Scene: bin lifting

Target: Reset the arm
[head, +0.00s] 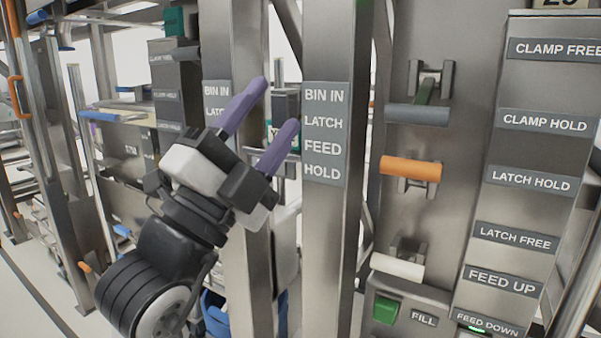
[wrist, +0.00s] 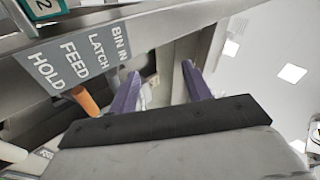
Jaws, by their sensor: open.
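My gripper (head: 262,118) is in the left middle of the head view, raised, with its two purple fingers apart and nothing between them. The fingers point up and to the right, in front of the steel posts. In the wrist view my gripper (wrist: 160,86) shows its two purple fingers spread, with empty space between them. A grey label plate reading BIN IN, LATCH, FEED, HOLD (head: 325,135) is right of the fingers, and it also shows at the upper left of the wrist view (wrist: 85,55).
Right of the post are a grey handle (head: 417,115), an orange handle (head: 411,168) and a white handle (head: 397,266) on a steel panel. A green button (head: 385,311) is below them. A label column (head: 530,205) stands at the right. A blue bin (head: 216,315) shows low behind the arm.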

